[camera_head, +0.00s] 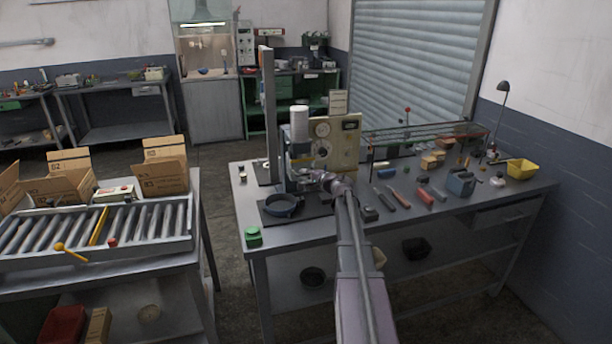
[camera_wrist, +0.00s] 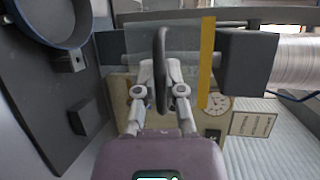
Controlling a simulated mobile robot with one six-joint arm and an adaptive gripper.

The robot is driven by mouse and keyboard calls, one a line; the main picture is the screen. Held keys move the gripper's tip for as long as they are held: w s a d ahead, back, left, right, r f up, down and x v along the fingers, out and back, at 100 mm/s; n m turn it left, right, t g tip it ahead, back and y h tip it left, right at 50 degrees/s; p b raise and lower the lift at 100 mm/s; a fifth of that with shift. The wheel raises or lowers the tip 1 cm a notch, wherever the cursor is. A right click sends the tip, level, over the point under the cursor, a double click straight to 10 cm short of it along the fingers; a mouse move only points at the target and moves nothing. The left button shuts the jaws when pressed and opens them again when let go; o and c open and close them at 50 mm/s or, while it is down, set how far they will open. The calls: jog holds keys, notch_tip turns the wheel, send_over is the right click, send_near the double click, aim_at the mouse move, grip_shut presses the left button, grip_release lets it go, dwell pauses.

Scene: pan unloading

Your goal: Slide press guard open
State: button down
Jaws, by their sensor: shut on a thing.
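The press (camera_head: 299,125) stands on the bench in the head view, with a white cylinder on top. In the wrist view its clear guard (camera_wrist: 197,44) shows as a see-through panel with a yellow edge strip (camera_wrist: 206,62). A dark upright handle (camera_wrist: 161,45) is in front of the panel. My gripper (camera_wrist: 160,72) is shut on this handle, one finger on each side. In the head view my gripper (camera_head: 322,179) is at the front of the press, and the guard is hard to make out. A dark round pan (camera_head: 282,205) lies on a dark plate beside it.
A beige gauge panel (camera_head: 336,143) stands right behind the press, and a tall grey post (camera_head: 269,105) to its left. Tools and a yellow bin (camera_head: 521,168) lie on the bench's right. A green button box (camera_head: 253,236) is at the front left corner. A roller conveyor (camera_head: 140,222) stands left.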

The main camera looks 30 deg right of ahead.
jog(key=c, duration=0.7)
grip_release()
jog(key=shift+f, duration=0.2)
notch_tip(320, 180, down, 9)
jog(key=b, duration=0.9)
jog(key=shift+r, duration=0.1)
jog(key=r+p+v, duration=0.1)
jog(key=p+v, duration=0.2)
jog(key=v, duration=1.1)
jog(key=shift+s+a+f+n+g+y+p, duration=0.1)
jog(key=shift+s+a+f+n+g+y, duration=0.4)
jog(key=shift+a+f+n+g, duration=2.2)
jog(key=shift+s+a+f+n+t+y+p, duration=0.15)
jog(key=shift+s+a+n+y, duration=0.3)
jog(key=shift+a, duration=4.75)
jog(key=shift+s+a+f+n+g+y+p, duration=0.1)
jog(key=shift+s+a+f+n+g+y, duration=0.4)
jog(key=shift+a+f+n+g, duration=2.2)
jog(key=shift+w+a+r+m+t, duration=0.1)
jog(key=shift+a+r+m+t, duration=1.1)
jog(key=shift+m+t, duration=0.05)
